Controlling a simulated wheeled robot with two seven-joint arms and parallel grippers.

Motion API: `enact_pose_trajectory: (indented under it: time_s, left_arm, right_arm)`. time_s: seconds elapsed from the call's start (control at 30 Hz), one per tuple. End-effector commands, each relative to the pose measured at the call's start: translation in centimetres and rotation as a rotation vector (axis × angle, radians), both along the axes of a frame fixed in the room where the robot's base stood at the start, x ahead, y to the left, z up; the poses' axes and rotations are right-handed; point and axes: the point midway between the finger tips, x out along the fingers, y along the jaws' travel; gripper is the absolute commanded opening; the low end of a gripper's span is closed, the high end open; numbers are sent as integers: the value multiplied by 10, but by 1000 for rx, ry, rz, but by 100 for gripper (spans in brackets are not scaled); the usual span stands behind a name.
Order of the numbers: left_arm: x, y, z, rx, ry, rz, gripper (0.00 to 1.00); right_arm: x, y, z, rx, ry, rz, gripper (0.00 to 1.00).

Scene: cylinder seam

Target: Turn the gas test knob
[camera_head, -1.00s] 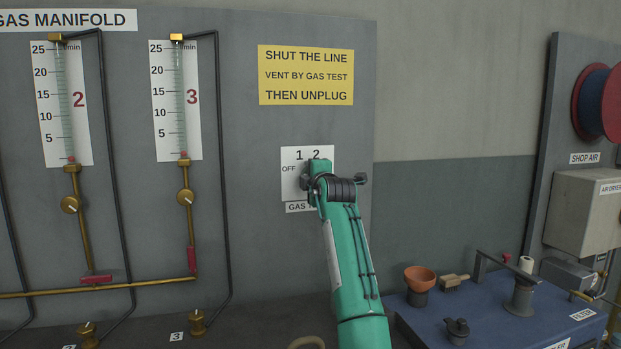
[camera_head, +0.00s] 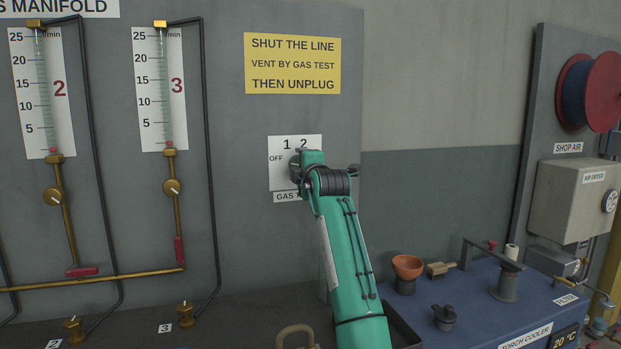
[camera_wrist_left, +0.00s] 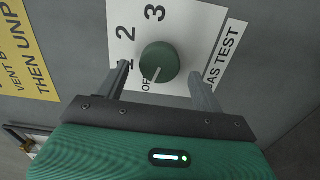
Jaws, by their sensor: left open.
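The gas test knob is a round green knob (camera_wrist_left: 160,62) with a white pointer line, on a white plate marked OFF, 1, 2, 3. In the left wrist view its pointer is toward the OFF mark. My left gripper (camera_wrist_left: 159,72) is open, with one finger on each side of the knob and a visible gap at both. In the head view my green left arm reaches up to the plate (camera_head: 279,180) and hides its right part and much of the knob. My right gripper is not in view.
A yellow sign (camera_head: 292,63) is above the plate. Flow tubes, brass valves and a pipe (camera_head: 100,281) are on the panel at left. A blue bench (camera_head: 470,315) at right carries an orange bowl (camera_head: 407,266), a brush and fittings.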

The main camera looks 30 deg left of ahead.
Motion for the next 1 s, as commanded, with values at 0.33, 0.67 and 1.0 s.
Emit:
enact_pose_trajectory:
  time_s: [0.33, 0.67, 1.0]
  left_arm:
    - [-47, -53, -5, 1, 0, 2, 68]
    - [-67, -78, -2, 0, 0, 1, 68]
    - [-68, -80, -1, -1, 1, 0, 68]
  right_arm:
    - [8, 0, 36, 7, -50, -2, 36]
    - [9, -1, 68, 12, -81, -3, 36]
    - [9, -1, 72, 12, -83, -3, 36]
